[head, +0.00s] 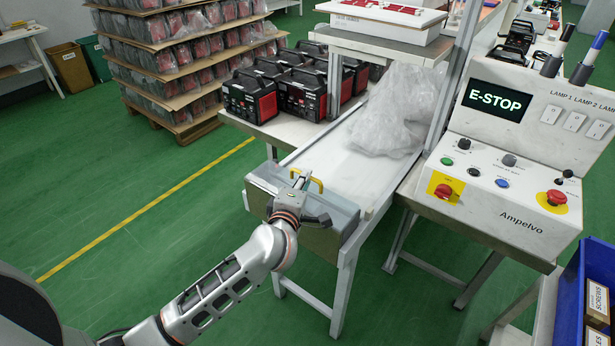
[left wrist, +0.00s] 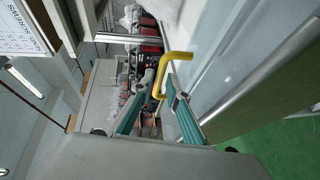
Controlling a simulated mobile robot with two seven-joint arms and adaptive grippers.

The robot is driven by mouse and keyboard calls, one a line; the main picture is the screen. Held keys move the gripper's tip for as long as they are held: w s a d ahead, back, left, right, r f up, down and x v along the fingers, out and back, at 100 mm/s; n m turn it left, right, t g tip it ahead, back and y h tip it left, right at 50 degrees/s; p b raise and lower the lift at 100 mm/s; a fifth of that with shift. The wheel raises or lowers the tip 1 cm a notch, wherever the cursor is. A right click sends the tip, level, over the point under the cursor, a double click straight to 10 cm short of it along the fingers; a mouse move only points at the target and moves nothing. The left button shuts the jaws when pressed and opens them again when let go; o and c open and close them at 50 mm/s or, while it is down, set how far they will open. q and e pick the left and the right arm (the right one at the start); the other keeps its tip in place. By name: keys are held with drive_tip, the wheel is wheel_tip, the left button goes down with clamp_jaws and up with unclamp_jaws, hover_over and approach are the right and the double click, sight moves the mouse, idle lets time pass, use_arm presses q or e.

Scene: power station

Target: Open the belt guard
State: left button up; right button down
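The belt guard (head: 335,208) is a grey metal cover over the near end of the conveyor belt (head: 335,150). It has a yellow handle (head: 318,184) on top, which also shows in the left wrist view (left wrist: 178,56). My left gripper (head: 300,181) is over the guard at the handle. In the left wrist view its two fingers (left wrist: 155,88) are apart, with one leg of the handle between their tips. I cannot tell whether either finger touches it. The gripper hides part of the guard and handle in the head view. My right gripper is not in view.
A control panel (head: 520,205) with an E-STOP display (head: 495,100) stands right of the belt. Clear plastic bags (head: 385,115) lie on the belt. Red-black machines (head: 250,98) stand on a table behind left. A blue bin (head: 597,265) is at the right edge. Green floor at left is free.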

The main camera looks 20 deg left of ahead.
use_arm(q)
drive_tip(key=shift+w+f, duration=0.15)
drive_tip(key=shift+w, duration=1.05)
clamp_jaws()
